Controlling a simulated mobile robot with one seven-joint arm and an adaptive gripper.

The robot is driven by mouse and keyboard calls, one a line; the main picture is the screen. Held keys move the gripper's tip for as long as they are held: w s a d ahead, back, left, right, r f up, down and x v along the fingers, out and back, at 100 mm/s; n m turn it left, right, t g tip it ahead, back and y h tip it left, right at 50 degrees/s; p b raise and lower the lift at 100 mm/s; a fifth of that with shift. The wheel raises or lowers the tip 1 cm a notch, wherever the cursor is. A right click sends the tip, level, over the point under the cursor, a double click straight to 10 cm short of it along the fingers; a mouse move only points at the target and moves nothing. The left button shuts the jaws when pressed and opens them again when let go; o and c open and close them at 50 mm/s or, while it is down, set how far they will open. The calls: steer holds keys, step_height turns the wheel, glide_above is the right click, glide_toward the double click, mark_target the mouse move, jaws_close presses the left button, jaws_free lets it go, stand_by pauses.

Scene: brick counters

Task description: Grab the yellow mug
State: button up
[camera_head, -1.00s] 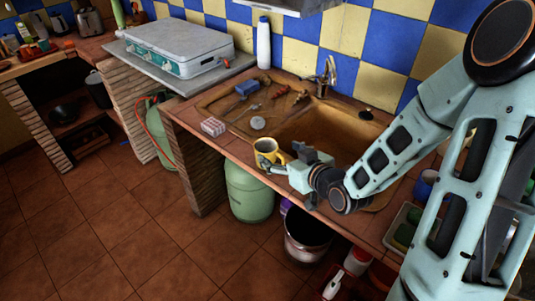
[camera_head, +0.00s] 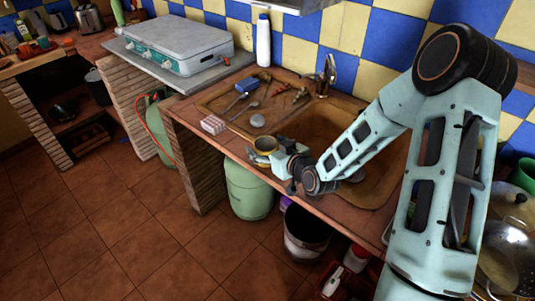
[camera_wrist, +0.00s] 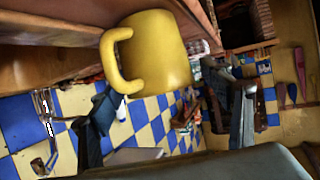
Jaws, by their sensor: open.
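The yellow mug (camera_head: 262,144) stands upright near the front edge of the counter, left of the sink, its opening showing. In the head view my gripper (camera_head: 280,160) is right beside it on its front right side and covers part of it. In the wrist view the mug (camera_wrist: 160,52) is large and close, its handle toward the left of the picture. The dark fingers of my gripper (camera_wrist: 168,105) are spread apart, one left and one right of the mug. Nothing is gripped. I cannot tell whether a finger touches the mug.
The sink (camera_head: 325,140) with its tap (camera_head: 328,72) lies right of the mug. A pink-and-white box (camera_head: 213,125), a round whitish item (camera_head: 257,121) and utensils are to the left. A white bottle (camera_head: 263,42) stands at the wall. A green gas cylinder (camera_head: 247,190) is below the counter.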

steer(key=c, duration=1.4)
steer(key=shift+r, duration=0.2)
